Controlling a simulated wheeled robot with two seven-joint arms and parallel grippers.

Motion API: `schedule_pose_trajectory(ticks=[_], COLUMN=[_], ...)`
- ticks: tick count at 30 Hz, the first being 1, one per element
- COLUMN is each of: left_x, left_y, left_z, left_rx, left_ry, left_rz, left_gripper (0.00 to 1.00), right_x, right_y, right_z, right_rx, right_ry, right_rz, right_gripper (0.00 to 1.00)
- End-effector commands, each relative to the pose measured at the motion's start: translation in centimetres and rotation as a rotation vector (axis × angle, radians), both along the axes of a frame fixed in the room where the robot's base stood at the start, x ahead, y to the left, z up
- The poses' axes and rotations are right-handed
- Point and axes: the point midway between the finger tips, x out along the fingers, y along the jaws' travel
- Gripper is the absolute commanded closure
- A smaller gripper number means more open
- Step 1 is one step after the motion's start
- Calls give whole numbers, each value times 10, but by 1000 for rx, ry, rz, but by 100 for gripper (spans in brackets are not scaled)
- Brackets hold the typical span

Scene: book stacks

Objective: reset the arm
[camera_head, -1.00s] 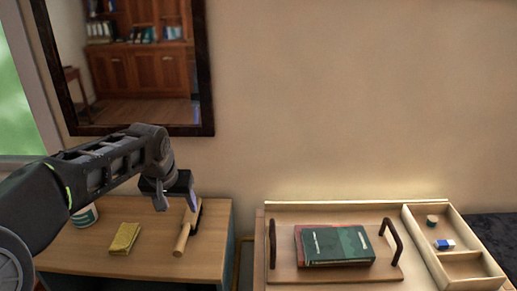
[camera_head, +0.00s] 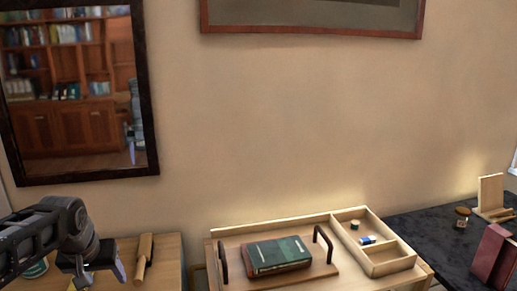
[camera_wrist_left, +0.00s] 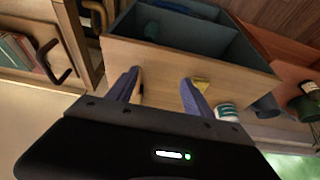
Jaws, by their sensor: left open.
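My left gripper (camera_head: 97,275) is at the lower left in the head view, over the small wooden table (camera_head: 168,272). In the left wrist view, the two fingers of the left gripper (camera_wrist_left: 160,80) are spread apart with nothing held between them. A wooden-handled tool (camera_head: 145,256) lies on the table just right of the gripper, apart from it. My right gripper is in neither view.
A wooden tray (camera_head: 323,271) with dark handles holds stacked books (camera_head: 278,255). A divided wooden box (camera_head: 392,266) beside it holds small items. A white cup (camera_wrist_left: 228,112) stands near the gripper. A red book (camera_head: 490,252) stands on a dark surface at right.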

Motion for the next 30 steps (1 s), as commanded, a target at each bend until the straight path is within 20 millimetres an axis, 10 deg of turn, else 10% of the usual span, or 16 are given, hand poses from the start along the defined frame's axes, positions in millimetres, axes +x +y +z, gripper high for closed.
schedule_pose_trajectory(ticks=[11,20,26,30], left_x=[19,24,-11,-71], left_y=[-42,-116,-203,-266], left_z=[-62,-156,-253,-319], left_rx=[-76,-198,-331,-413], left_ry=[24,59,116,176], left_rz=[-83,-181,-246,-264], left_gripper=[40,40,40,40], right_x=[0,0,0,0], right_y=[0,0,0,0], right_z=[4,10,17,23], right_rx=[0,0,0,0], right_ry=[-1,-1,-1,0], right_rz=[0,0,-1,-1], right_gripper=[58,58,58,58])
